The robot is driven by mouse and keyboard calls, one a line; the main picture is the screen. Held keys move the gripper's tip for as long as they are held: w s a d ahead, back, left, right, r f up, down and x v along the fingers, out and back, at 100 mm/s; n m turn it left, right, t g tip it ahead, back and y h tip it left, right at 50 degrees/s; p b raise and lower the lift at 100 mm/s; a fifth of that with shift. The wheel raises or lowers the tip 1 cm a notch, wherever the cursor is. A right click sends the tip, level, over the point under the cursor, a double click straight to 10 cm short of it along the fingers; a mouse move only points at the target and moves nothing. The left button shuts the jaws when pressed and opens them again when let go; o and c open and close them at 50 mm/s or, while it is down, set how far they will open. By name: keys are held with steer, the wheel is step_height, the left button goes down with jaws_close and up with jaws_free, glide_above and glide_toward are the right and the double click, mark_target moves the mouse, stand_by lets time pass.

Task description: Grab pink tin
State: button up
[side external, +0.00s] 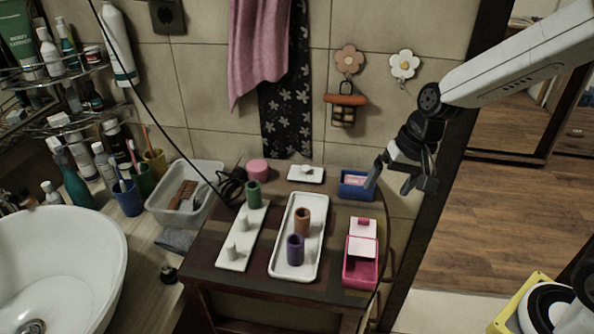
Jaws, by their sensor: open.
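A small round pink tin (258,169) sits at the back left of the dark wooden table (215,262). My gripper (400,178) is open and empty, in the air right of the table's back right part. It is near the blue box (355,190) in the picture and far to the right of the round pink tin. Whether it touches the blue box cannot be told.
A white tray (284,268) holds a brown and a purple cup. A white peg board (236,262) bears a green cup. A white dish (305,173) is at the back. A black cable (232,186) lies left of the round tin, beside a plastic basket (205,205).

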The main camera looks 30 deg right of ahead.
steer(key=w+a+m+t+y, duration=0.1)
steer(key=w+a+m+y, duration=0.4)
steer(key=w+m, duration=0.65)
steer(key=m+t+y, duration=0.3)
steer(key=m+t, duration=0.2)
steer(key=m, duration=0.3)
glide_above(265, 165)
steer(key=s+d, duration=0.3)
steer(key=d, duration=0.1)
step_height(265, 165, down, 6)
steer(key=shift+d+f, duration=0.1)
steer(key=shift+f, duration=0.55)
steer(key=shift+x, duration=1.3)
steer(key=shift+x, duration=2.6)
steer(key=shift+s, duration=0.1)
